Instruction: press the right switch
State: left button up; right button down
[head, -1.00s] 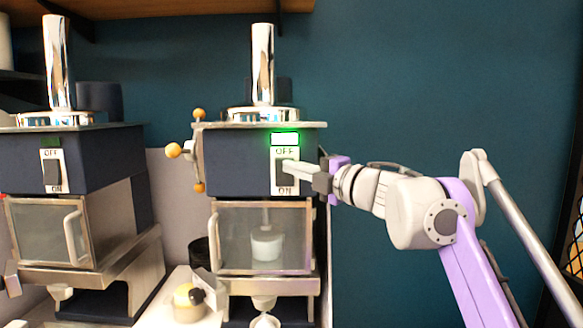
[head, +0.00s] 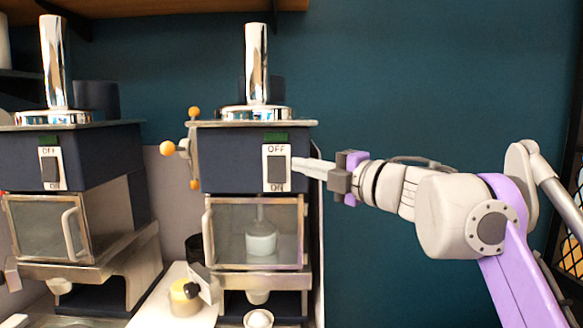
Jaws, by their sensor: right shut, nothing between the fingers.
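The right switch (head: 277,168) is a dark rocker on a white plate marked OFF above and ON below, on the front of the right machine (head: 232,160). The indicator (head: 276,137) above it is dark green and unlit. My right gripper (head: 298,163) is shut and empty. Its fingertips point left and sit just right of the switch plate, apart from the rocker. The left switch (head: 51,169) is a similar rocker on the left machine (head: 98,155), with an unlit green indicator (head: 50,142). My left gripper is not in view.
A small white bowl (head: 258,318) is under the right machine's spout. A yellowish jar (head: 184,298) with a dark knob stands on the counter between the machines. The right machine has a side lever with orange knobs (head: 167,148). The wall area to the right is clear.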

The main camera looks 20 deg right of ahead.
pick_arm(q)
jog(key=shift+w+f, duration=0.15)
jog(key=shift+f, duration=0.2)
pick_arm(e)
jog(key=v, duration=0.4)
jog(key=shift+s+d+r, duration=0.1)
jog(key=shift+r, duration=0.2)
